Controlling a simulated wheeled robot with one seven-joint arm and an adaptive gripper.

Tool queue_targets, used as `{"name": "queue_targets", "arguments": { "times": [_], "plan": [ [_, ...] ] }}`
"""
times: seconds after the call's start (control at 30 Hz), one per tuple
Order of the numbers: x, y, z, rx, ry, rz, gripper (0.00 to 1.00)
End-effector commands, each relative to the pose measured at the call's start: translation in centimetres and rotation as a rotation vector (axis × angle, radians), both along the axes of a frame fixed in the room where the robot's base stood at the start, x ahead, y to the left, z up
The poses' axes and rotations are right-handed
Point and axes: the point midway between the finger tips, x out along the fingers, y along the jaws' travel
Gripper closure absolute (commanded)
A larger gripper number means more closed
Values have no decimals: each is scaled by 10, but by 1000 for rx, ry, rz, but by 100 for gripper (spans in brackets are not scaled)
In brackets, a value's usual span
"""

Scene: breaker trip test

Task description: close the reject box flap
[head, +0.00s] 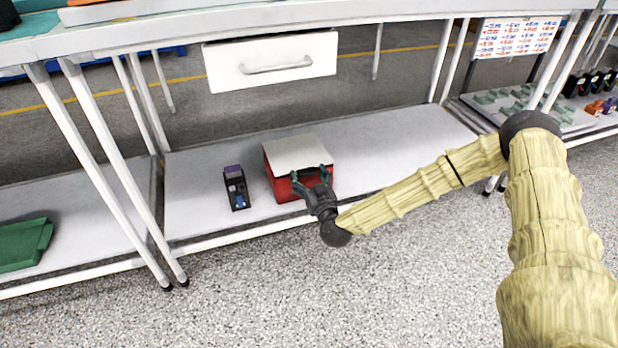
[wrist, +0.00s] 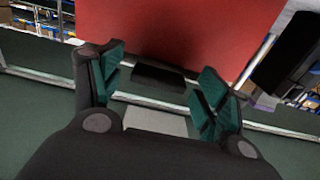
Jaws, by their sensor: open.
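The reject box (head: 283,187) is red and stands on the low shelf under the bench. A pale cream panel (head: 296,151), which looks like its flap, lies over the top; I cannot tell if it sits flush. In the wrist view a broad red face (wrist: 185,30) fills the top, and a small black piece (wrist: 157,77) lies between the fingers of my gripper (wrist: 160,82). Contact cannot be made out.
A black breaker with a purple top (head: 235,188) stands on the shelf left of the box. A closed white drawer (head: 271,62) hangs above. Bench legs (head: 115,160) stand at the left. A green tray (head: 24,245) lies further left. The shelf right of the box is clear.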

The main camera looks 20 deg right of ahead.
Motion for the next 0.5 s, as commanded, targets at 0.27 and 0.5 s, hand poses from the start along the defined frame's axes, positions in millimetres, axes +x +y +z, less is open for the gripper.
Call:
{"name": "queue_targets", "arguments": {
  "times": [0.27, 0.5],
  "plan": [
    [0, 0, 0, 0, 0, 0, 72],
    [0, 0, -2, -2, -6, -1, 90]
  ]
}}
